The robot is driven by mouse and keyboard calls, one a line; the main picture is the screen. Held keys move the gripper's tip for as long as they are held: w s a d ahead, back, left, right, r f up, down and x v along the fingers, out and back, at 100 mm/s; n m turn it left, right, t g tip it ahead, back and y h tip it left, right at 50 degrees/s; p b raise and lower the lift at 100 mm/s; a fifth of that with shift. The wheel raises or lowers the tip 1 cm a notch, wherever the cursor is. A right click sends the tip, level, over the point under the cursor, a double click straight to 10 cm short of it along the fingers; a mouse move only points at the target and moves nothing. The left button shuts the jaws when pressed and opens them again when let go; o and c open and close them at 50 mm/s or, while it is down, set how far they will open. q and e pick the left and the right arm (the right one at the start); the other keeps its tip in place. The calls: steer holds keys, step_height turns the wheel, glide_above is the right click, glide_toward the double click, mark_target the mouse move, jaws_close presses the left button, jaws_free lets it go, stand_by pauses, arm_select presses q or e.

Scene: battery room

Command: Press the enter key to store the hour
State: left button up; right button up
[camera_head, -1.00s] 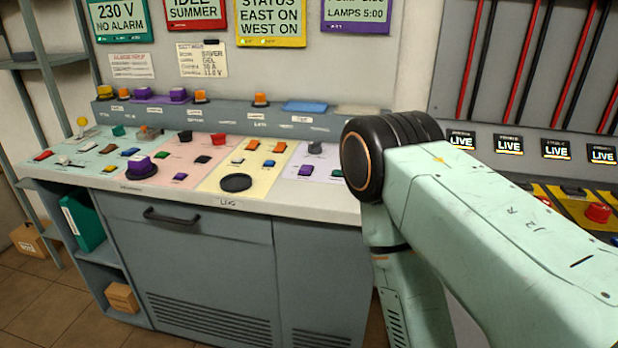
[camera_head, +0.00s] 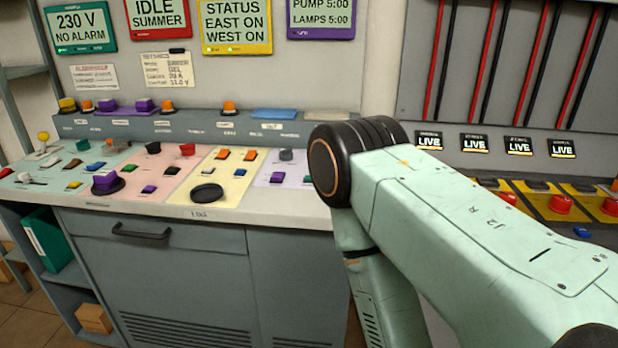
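The sloped console (camera_head: 60,205) has coloured key sections. Its lilac section (camera_head: 262,180) bears a grey knob (camera_head: 286,155), a purple key (camera_head: 277,178) and a green key, partly hidden by my arm. A purple-framed display (camera_head: 321,16) reads PUMP 5:00, LAMPS 5:00. Key labels are too small to read, so I cannot tell which key is enter. My pale green right arm crosses the right side. Neither gripper is in view.
A yellow section (camera_head: 232,165) has orange keys and a black round disc (camera_head: 206,193). More displays and two notes hang above the console. At the right are LIVE signs (camera_head: 519,147) and red buttons (camera_head: 561,204) on yellow plates. Cabinets stand below the console.

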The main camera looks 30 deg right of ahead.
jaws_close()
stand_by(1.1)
